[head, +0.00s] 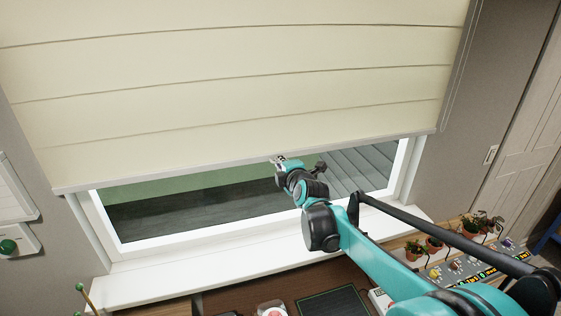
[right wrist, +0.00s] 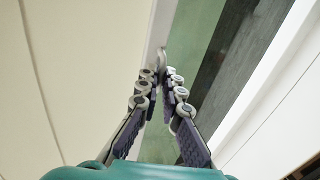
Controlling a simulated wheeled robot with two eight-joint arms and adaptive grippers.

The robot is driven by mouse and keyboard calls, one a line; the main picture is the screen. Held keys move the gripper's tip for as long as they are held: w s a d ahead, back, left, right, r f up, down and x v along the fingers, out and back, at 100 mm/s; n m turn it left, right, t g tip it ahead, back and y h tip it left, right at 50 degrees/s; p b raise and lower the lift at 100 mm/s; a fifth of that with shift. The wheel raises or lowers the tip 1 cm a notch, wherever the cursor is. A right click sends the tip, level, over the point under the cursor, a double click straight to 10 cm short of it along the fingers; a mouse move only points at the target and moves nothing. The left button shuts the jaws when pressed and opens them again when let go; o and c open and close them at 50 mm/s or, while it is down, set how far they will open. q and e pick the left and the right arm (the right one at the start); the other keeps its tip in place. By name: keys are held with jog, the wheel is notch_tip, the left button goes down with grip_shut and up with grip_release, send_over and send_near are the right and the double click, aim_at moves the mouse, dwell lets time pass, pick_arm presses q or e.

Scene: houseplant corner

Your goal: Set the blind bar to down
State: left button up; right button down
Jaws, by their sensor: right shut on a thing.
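The cream blind hangs over the window, with its pale blind bar (head: 360,146) along the lower edge. The bar is a little above the window's lower part, and a strip of glass shows below it. My right gripper (head: 279,160) is at the middle of the bar, shut on it. In the right wrist view the fingers (right wrist: 162,82) close together at the bar (right wrist: 160,28), which runs up the picture. The exact contact is small and partly hidden by the fingers. My left gripper is not in view.
A white window sill (head: 190,273) runs below the glass. Potted plants (head: 434,247) and a panel with knobs (head: 465,268) stand at the lower right. A dark mat (head: 333,303) lies at the bottom. A green knob (head: 8,246) is on the left wall.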

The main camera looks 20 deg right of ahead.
jog(key=shift+s+f, duration=0.1)
jog(key=shift+f, duration=0.2)
jog(key=c, duration=1.9)
grip_release()
jog(key=shift+c, duration=0.2)
jog(key=shift+o, duration=1.2)
jog(key=v, duration=1.1)
jog(key=shift+s, duration=0.4)
jog(key=shift+r, duration=0.15)
